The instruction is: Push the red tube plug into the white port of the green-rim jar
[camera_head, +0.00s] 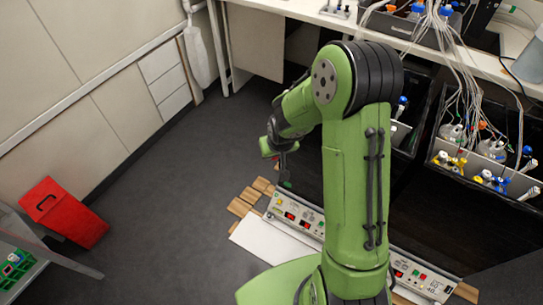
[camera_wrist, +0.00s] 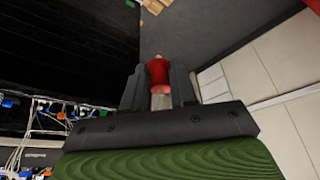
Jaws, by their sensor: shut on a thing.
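My gripper (camera_wrist: 158,88) is shut on the red tube plug (camera_wrist: 158,72), which sits between the two dark fingers in the wrist view. The plug has a red body and a paler, translucent end toward the palm. Jars with tubes stand in the shaker tray (camera_head: 478,174) at the right, far from my gripper. I cannot pick out the green-rim jar or its white port.
A control panel (camera_head: 300,213) lies low in front of the dark shaker opening, with wooden blocks (camera_head: 240,207) beside it. A white bench (camera_head: 480,65) with hanging tubes is at the back right. A red bin (camera_head: 66,212) stands left. The grey floor (camera_head: 165,190) between is clear.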

